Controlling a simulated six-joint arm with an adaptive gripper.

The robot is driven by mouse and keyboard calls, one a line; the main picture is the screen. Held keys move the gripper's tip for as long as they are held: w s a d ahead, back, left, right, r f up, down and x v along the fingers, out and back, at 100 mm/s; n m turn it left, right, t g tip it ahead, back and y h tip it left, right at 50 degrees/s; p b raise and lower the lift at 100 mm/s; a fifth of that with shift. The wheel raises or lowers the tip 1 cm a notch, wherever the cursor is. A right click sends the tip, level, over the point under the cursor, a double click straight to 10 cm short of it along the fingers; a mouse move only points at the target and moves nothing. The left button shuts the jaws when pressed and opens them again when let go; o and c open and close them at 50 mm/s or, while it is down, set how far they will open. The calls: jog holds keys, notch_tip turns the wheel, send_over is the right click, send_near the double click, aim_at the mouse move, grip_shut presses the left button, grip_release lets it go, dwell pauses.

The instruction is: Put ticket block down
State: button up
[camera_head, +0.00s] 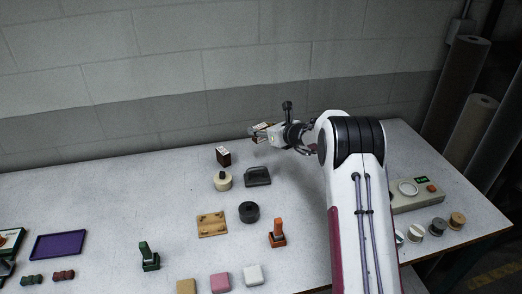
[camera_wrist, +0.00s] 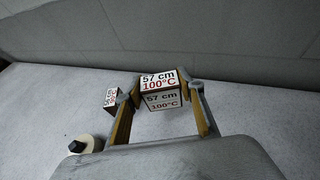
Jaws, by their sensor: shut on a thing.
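The ticket block (camera_wrist: 162,98) is between my gripper's two fingertips (camera_wrist: 161,92) in the wrist view. It is a dark brown block with white label faces reading "57 cm 100°C". In the head view my gripper (camera_head: 264,133) is shut on this block (camera_head: 258,139) near the back of the table, left of my arm. I cannot tell whether the block touches the table or hangs just above it. A second, similar dark block (camera_head: 223,156) with a white label top stands on the table to the left; it also shows in the wrist view (camera_wrist: 111,98).
A cream round piece with a dark knob (camera_head: 222,182) and a dark grey iron-like tool (camera_head: 257,176) lie in front of my gripper. A black round piece (camera_head: 249,212) and wooden board (camera_head: 212,225) are nearer. The back wall (camera_head: 150,110) is close behind.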

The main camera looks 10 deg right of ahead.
aim_at(263, 139)
jog(key=shift+f, duration=2.15)
jog(key=shift+f, duration=1.85)
jog(key=shift+f, duration=0.15)
jog(key=o, duration=1.1)
jog(key=shift+r, duration=0.2)
jog(key=shift+s+d+r, duration=0.15)
jog(key=shift+s, duration=0.2)
jog(key=shift+v, duration=5.6)
